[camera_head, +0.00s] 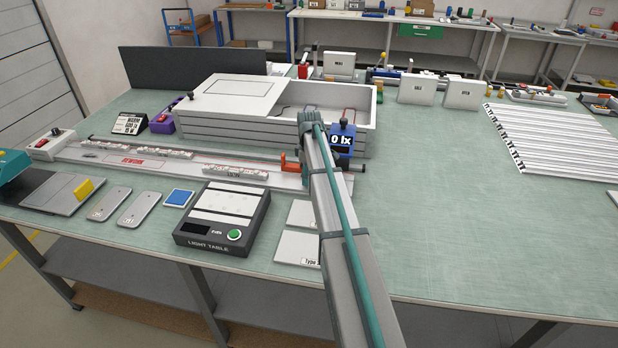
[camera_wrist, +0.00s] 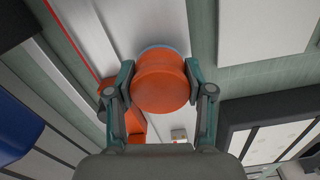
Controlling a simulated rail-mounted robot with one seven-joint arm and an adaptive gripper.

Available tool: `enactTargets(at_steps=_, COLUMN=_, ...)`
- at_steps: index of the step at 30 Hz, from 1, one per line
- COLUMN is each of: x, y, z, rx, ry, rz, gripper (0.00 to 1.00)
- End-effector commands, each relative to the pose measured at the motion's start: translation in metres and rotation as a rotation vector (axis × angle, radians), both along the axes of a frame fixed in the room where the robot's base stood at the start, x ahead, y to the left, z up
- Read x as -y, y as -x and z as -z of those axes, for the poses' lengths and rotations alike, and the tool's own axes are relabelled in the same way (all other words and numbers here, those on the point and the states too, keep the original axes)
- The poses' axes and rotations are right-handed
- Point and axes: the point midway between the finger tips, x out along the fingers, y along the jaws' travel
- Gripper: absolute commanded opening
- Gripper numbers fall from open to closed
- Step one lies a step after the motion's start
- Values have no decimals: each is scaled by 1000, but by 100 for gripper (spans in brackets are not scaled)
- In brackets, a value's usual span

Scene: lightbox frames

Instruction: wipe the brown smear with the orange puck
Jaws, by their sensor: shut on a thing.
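The orange puck (camera_wrist: 160,82) is between the two teal fingers of my gripper (camera_wrist: 160,88) in the wrist view. A thin blue rim shows at its far edge. My gripper is shut on it, over or near a pale metal rail (camera_wrist: 112,30); I cannot tell whether the puck touches it. In the head view my arm hides most of my gripper, close to the right end of the grey rail strip (camera_head: 120,157). I cannot make out a brown smear with certainty in either view.
An orange bracket (camera_wrist: 136,122) sits just beside the puck. The black light table (camera_head: 185,238) lies front left of my arm, with pale cards (camera_head: 298,248) beside it. A large grey lightbox (camera_head: 225,133) stands behind the strip.

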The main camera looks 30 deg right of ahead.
Motion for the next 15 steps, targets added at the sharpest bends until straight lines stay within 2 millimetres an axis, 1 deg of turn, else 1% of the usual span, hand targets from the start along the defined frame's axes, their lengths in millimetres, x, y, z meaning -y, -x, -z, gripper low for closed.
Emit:
enactTargets(at_steps=1, x=-1, y=-1, z=-13, rx=3, ry=0, rz=-1, gripper=20)
enactTargets(at_steps=15, x=-5, y=-2, z=-54, rx=1, ry=0, rz=-7, gripper=20)
